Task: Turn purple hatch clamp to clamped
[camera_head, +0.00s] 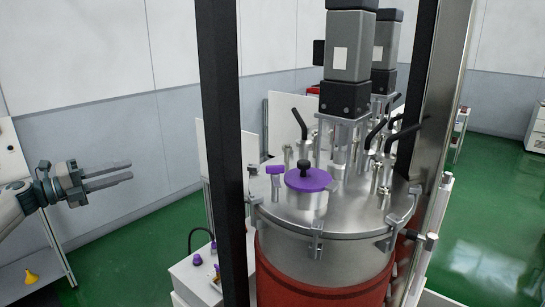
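A steel vessel lid (345,205) carries a round purple hatch cover (308,181) with a dark knob, on a short steel neck. Just left of it is a small purple clamp handle (275,170) on a metal post near the lid's left edge. Whether the clamp is engaged cannot be told. My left gripper (123,172) is at the left, well away from the hatch, past a dark upright. Its two grey fingers point right with a gap between them, and nothing is held. My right gripper is not in view.
A dark upright (222,150) stands between my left gripper and the vessel. A steel upright (430,110) stands at the right. A motor (349,50) rises above the lid, with black-handled levers behind. A white control box (200,272) sits low left.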

